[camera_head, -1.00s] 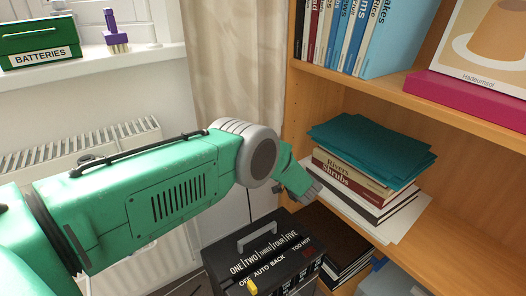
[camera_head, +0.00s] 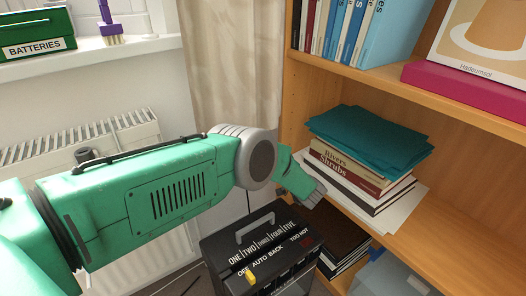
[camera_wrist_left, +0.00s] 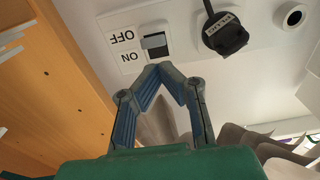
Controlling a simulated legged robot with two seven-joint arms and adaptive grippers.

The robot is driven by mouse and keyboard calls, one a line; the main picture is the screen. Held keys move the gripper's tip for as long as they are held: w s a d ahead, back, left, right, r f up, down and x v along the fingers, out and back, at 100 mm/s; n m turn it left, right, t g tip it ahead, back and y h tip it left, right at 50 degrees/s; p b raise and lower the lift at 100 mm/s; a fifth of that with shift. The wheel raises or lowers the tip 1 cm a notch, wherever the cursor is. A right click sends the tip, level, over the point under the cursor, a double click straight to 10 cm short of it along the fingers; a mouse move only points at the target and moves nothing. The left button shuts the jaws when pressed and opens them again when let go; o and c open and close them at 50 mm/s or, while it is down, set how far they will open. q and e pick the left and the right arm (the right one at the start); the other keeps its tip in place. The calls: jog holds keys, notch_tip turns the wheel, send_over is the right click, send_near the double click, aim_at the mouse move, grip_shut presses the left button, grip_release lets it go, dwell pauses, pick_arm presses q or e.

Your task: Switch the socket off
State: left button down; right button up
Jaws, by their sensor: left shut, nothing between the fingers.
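The white wall socket (camera_wrist_left: 110,22) shows in the left wrist view, appearing upside down. Its switch (camera_wrist_left: 154,41) is a grey rocker in a dark recess beside OFF and ON labels. In the head view my left arm reaches towards the bookcase; the socket is not visible there. My right gripper is not in view.
A wooden bookcase (camera_head: 468,118) with books stands at the right. A black box (camera_head: 262,250) with lettering is below my left wrist. A radiator (camera_head: 85,135) and a sill with a green batteries box (camera_head: 38,30) are at the left. A curtain (camera_head: 232,70) hangs between.

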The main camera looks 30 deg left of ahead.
pick_arm(q)
jog(key=v, duration=1)
jog(key=shift+w+a, duration=0.1)
